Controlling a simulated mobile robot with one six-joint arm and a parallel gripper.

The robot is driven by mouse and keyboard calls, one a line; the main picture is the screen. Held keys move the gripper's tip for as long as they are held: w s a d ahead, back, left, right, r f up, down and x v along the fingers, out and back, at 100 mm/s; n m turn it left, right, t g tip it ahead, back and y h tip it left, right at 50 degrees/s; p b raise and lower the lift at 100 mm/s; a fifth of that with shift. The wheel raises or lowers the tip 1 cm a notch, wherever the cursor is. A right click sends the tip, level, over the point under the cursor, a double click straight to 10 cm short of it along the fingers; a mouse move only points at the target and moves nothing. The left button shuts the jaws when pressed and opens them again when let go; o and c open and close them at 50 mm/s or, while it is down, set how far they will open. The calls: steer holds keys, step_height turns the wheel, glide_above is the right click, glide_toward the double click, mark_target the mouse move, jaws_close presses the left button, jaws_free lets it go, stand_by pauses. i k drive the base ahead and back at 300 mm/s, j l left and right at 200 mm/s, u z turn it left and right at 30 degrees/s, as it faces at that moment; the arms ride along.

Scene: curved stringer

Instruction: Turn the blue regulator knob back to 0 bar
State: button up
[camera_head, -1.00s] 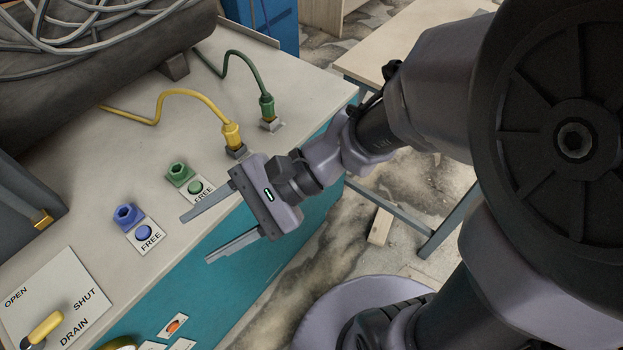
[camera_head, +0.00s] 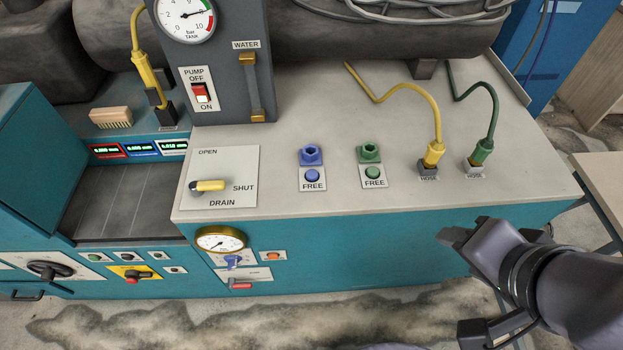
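The blue regulator knob (camera_head: 232,262) sits on the front panel of the teal machine, just below a brass-rimmed round gauge (camera_head: 221,240). The gauge's needle and scale are too small to read surely. My gripper (camera_head: 458,285) is at the lower right, in front of the teal front face. Its two fingers are spread apart with nothing between them. It is well to the right of the knob and does not touch it.
A red-handled slide (camera_head: 241,286) and an orange button (camera_head: 273,256) are close to the knob. The yellow drain lever (camera_head: 208,185) is above on the worktop (camera_head: 330,205). Yellow (camera_head: 432,154) and green (camera_head: 483,151) hose plugs stand at the right. The front between gripper and knob looks clear.

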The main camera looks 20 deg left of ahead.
mark_target(232, 261)
steer(key=u, duration=2.15)
steer(key=j+z, duration=0.1)
steer(key=i+j+u, duration=0.15)
steer(key=u, duration=0.95)
steer(key=i+l, duration=0.05)
steer(key=l, duration=0.05)
